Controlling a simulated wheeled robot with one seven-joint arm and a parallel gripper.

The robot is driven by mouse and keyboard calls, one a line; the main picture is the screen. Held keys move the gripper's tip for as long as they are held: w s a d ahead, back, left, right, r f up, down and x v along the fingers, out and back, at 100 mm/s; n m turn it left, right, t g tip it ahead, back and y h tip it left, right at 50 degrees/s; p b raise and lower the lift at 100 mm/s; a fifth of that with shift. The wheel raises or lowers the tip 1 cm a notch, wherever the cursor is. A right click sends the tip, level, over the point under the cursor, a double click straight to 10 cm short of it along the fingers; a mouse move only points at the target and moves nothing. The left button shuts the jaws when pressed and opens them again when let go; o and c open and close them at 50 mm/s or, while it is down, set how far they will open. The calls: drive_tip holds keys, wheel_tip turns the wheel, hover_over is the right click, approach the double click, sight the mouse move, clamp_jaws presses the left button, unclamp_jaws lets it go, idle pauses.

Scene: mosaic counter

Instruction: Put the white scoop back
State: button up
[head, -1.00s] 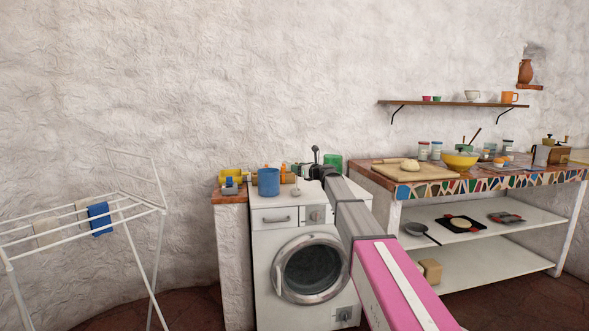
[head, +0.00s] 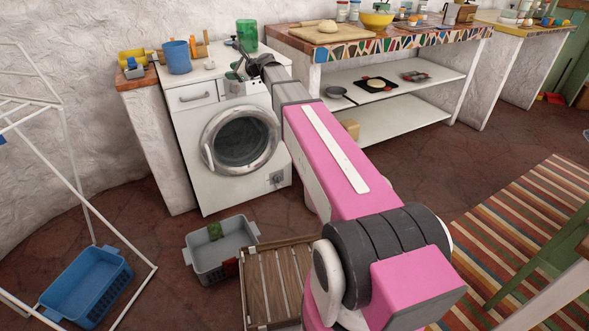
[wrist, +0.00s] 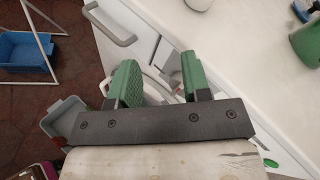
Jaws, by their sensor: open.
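I cannot make out a white scoop for certain. A small white object (head: 210,65) lies on the white washing machine top (head: 222,70), right of the blue container. A rounded white object (wrist: 199,4), perhaps the same one, is cut off at the top of the wrist view. My gripper (head: 243,70) is at the machine's front top edge. In the wrist view its green fingers (wrist: 157,82) are apart with nothing held between them. They hang over the machine's front edge, and the white object is apart from them.
A blue container (head: 176,57) and a green container (head: 247,35) stand on the machine. A tiled counter (head: 390,42) is to the right. A grey basket (head: 225,262), a blue basket (head: 88,285) and a wooden crate (head: 275,285) are on the floor. A drying rack (head: 65,150) stands left.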

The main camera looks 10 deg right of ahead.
drive_tip(key=s+d+f+n+g+h, duration=0.35)
drive_tip(key=s+f+n, duration=0.25)
drive_tip(key=s+f, duration=0.45)
drive_tip(key=s+d+f+n+g+h, duration=0.2)
drive_tip(key=s+d+f+n, duration=0.3)
drive_tip(key=s+f, duration=0.55)
drive_tip(key=s+d+f+n+g+h, duration=0.2)
drive_tip(key=s+d+f+n+h, duration=0.1)
drive_tip(key=s, duration=0.5)
drive_tip(key=s+d+f+n+g+h, duration=0.1)
drive_tip(key=s+d+f+n+h, duration=0.2)
drive_tip(key=s+d+f+n, duration=0.3)
drive_tip(key=s+d, duration=0.1)
drive_tip(key=s, duration=0.2)
drive_tip(key=shift+s+f+g, duration=0.25)
drive_tip(key=shift+f+g, duration=0.1)
drive_tip(key=shift+f, duration=0.05)
drive_tip(key=shift+a, duration=0.1)
